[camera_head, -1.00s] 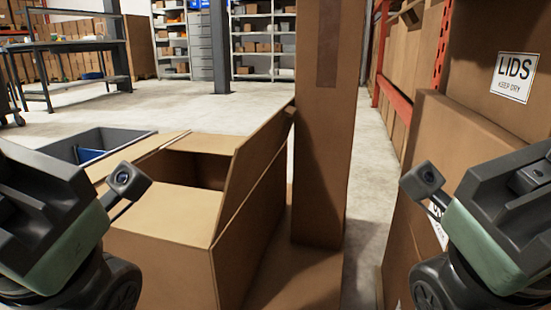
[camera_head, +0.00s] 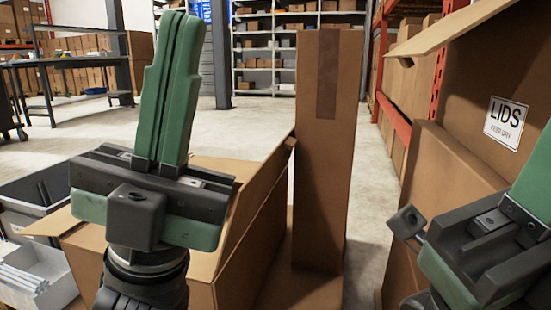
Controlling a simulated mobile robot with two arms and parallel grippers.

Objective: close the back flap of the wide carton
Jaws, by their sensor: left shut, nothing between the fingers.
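The wide carton (camera_head: 265,235) is a brown open box in the lower middle. Its right flap (camera_head: 262,180) stands up, leaning outward. A strip of brown cardboard shows behind my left gripper at the carton's far side; whether it is the back flap I cannot tell. Another flap (camera_head: 45,228) sticks out at the left. My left gripper (camera_head: 184,20) points upward in front of the carton, its green fingers together and empty, hiding most of the opening. My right gripper (camera_head: 535,190) is at the right edge, its fingertips cut off by the frame.
A tall brown carton (camera_head: 330,150) stands directly right of the wide carton. Large boxes, one with a LIDS label (camera_head: 506,122), fill the right side. A grey bin (camera_head: 35,190) and a white tray (camera_head: 40,275) are at the left.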

